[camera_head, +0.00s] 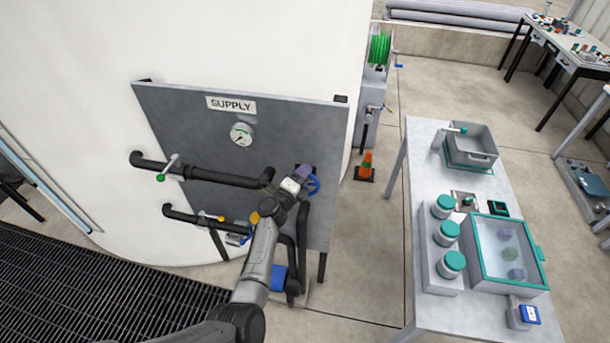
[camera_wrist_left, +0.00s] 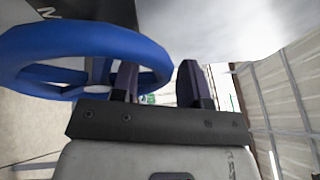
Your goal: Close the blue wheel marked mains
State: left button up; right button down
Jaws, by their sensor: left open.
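The blue wheel (camera_head: 315,185) is at the right part of the grey supply panel, partly hidden behind my left gripper (camera_head: 304,172). In the left wrist view the blue wheel (camera_wrist_left: 30,47) is large and close, at the upper left. A dark plate above it bears a partly visible white letter; the mains marking cannot be read. My left gripper (camera_wrist_left: 158,84) is open, with its right-hand section of rim appearing between the two dark fingers. One finger shows at the wheel's opening, the other outside it. I cannot tell whether either touches. My right gripper is in neither view.
The panel (camera_head: 290,130) carries a SUPPLY sign (camera_head: 231,105), a gauge (camera_head: 242,134), black pipes and a green-handled lever (camera_head: 168,168). An orange cone (camera_head: 366,165) stands on the floor to the right. A workbench (camera_head: 425,145) with jars and bins stands further right.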

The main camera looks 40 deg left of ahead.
pick_arm(q)
jog(key=shift+w, duration=0.2)
jog(key=shift+c, duration=0.2)
jog(key=shift+r, duration=0.1)
grip_shut()
